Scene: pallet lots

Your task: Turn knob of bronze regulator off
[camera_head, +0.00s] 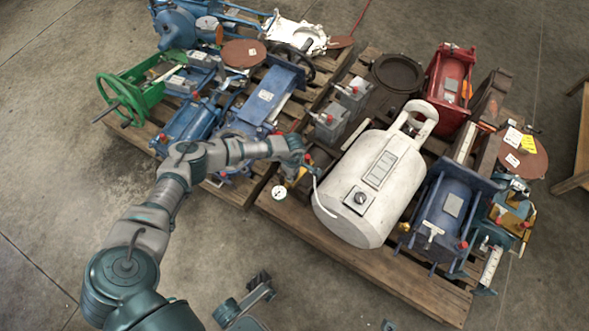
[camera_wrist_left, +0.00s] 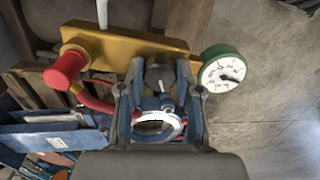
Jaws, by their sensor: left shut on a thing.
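The bronze regulator (camera_wrist_left: 130,43) is a gold-coloured block with a red knob (camera_wrist_left: 68,70) on its left and a green-rimmed gauge (camera_wrist_left: 222,68) on its right in the left wrist view. In the head view the regulator (camera_head: 291,181) is small and partly hidden by my left gripper (camera_head: 302,164), with the white gauge face (camera_head: 279,192) below it. My left gripper (camera_wrist_left: 160,78) is shut on a dark round knob (camera_wrist_left: 159,72) at the middle of the regulator's near side. The fingers hide part of that knob.
A white tank (camera_head: 375,180) stands close to the right of the regulator on a wooden pallet (camera_head: 330,250). A second pallet (camera_head: 237,188) at left bears blue equipment and a green handwheel (camera_head: 122,99). A red machine (camera_head: 449,82) stands at the back. Concrete floor at lower left is clear.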

